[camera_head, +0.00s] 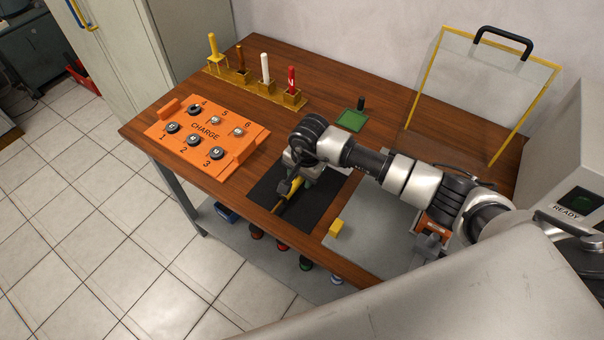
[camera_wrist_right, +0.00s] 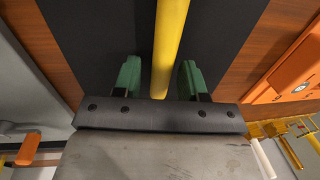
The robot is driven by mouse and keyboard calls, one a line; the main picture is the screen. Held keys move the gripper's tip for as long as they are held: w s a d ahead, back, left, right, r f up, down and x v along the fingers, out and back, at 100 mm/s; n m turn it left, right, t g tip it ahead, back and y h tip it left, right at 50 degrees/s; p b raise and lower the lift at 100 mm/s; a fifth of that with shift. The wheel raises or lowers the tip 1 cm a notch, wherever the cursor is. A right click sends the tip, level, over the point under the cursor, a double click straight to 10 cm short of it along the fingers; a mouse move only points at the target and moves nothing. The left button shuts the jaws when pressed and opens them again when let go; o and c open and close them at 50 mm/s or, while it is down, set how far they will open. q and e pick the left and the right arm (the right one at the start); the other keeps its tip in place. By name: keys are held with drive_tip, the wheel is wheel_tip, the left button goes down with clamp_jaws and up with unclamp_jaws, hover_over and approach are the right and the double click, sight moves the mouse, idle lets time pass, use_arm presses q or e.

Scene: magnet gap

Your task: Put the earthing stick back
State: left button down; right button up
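A yellow stick (camera_head: 294,187), which I take for the earthing stick, lies on the black mat (camera_head: 262,190) near the table's front edge; its thinner end points to the front left. My right gripper (camera_head: 298,176) is above it and hides part of it. In the right wrist view the yellow stick (camera_wrist_right: 168,50) runs between the two green fingertips of my right gripper (camera_wrist_right: 159,78), with a gap on each side. The gripper is open. A yellow rack (camera_head: 240,78) at the back left holds upright yellow, brown, white and red handles. My left gripper is not in view.
An orange CHARGE tray (camera_head: 248,150) with numbered round pieces lies left of the mat. A green pad (camera_head: 351,121) is behind it. A clear yellow-edged shield (camera_head: 470,85) stands at the back right. A small yellow block (camera_head: 336,228) sits on a grey plate (camera_head: 375,215).

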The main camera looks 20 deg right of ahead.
drive_tip(key=shift+o, duration=0.3)
drive_tip(key=shift+r, duration=0.15)
drive_tip(key=shift+r, duration=0.2)
wheel_tip(320, 180, up, 12)
drive_tip(key=s+b, duration=0.1)
drive_tip(key=b, duration=0.1)
drive_tip(key=shift+s+d+f, duration=0.25)
drive_tip(key=shift+d, duration=0.15)
